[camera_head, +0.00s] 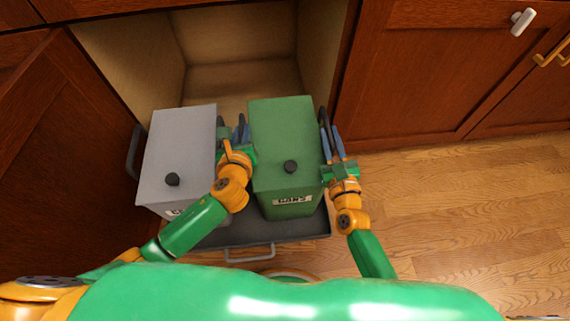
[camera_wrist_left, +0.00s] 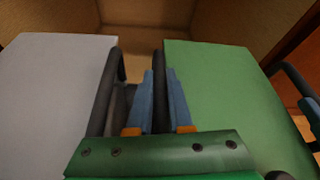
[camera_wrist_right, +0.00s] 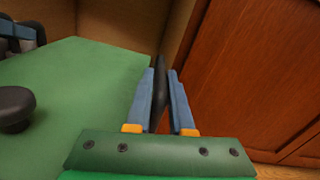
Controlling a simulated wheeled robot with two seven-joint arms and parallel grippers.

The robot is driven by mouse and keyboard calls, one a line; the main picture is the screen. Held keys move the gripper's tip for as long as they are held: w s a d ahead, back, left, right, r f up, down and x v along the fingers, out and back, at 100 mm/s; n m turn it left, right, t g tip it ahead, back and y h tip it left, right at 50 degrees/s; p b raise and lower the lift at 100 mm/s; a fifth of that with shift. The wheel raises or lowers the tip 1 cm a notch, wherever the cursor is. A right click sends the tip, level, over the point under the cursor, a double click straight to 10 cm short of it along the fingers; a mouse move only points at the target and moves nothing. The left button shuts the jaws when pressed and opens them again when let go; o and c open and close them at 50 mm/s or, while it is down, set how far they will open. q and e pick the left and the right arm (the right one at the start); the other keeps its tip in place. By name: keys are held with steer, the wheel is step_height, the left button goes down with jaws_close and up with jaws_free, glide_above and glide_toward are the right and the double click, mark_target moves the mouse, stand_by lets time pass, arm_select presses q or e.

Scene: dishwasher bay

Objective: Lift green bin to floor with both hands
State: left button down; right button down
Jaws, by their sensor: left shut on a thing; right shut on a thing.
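The green bin (camera_head: 283,130), with a dark lid knob and a label on its front, stands upright on the dark pull-out tray (camera_head: 315,228). My left gripper (camera_head: 240,128) is between the grey and green bins, shut on the green bin's left handle (camera_wrist_left: 161,85). My right gripper (camera_head: 329,130) is shut on the green bin's right handle (camera_wrist_right: 159,90). The green lid also shows in the left wrist view (camera_wrist_left: 220,100) and the right wrist view (camera_wrist_right: 80,85). The handle parts between the fingers are partly hidden.
A grey bin (camera_head: 180,140) stands close on the left of the tray. The open cabinet (camera_head: 240,75) is behind. Wooden floor (camera_head: 460,215) is clear at right. A tray handle (camera_head: 250,252) is in front.

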arm_select(q)
steer(key=shift+a+r, duration=0.1)
steer(key=shift+r, duration=0.05)
arm_select(e)
steer(key=shift+d+r, duration=0.1)
steer(key=shift+r, duration=0.05)
